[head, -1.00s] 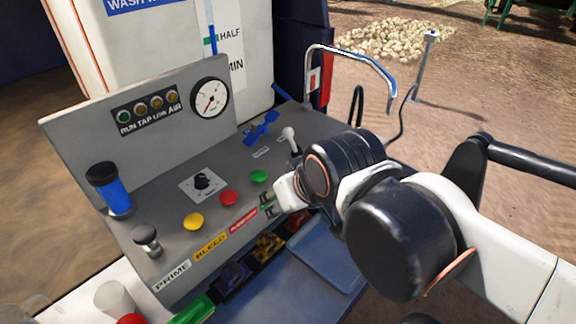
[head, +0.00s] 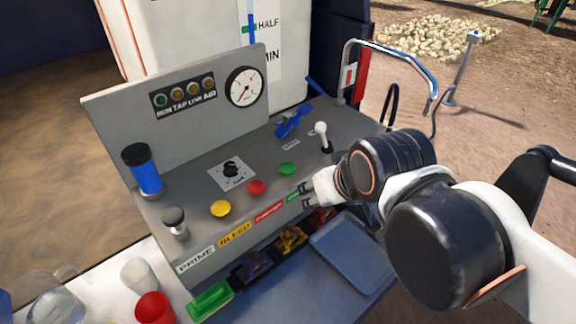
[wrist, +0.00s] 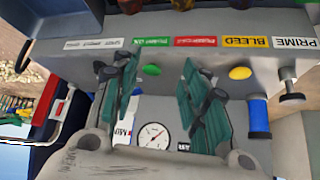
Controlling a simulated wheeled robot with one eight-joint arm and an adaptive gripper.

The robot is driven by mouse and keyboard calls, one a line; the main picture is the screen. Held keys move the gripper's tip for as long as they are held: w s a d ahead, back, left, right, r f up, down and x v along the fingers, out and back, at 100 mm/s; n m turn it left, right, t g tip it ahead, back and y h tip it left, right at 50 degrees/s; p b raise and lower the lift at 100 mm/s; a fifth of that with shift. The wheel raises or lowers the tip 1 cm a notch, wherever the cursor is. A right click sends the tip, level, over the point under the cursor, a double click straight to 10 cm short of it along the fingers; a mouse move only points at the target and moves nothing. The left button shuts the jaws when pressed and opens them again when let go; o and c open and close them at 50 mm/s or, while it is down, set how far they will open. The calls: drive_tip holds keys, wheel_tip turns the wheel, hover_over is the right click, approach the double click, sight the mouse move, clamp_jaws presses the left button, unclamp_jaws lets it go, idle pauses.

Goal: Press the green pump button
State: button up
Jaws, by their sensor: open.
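The green pump button (head: 288,168) is a round domed cap on the grey sloped control panel (head: 208,150), right of a red button (head: 256,187) and a yellow button (head: 221,208). My gripper (head: 306,195) is by the panel's front edge near the green label, a little in front and right of the green button. In the wrist view, where the panel appears upside down, the green button (wrist: 152,70) shows between the two spread, empty teal fingers of my gripper (wrist: 157,78). I see no contact with the button. The right finger mostly hides the red button.
A white-knobbed lever (head: 321,130) and blue valve handle (head: 293,122) stand behind the green button. A black dial (head: 231,169) and blue cylinder (head: 143,172) are left. Below are a blue tray (head: 352,255), a red cup (head: 155,308) and a clear pitcher (head: 47,298).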

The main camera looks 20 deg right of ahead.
clamp_jaws()
idle(1.1)
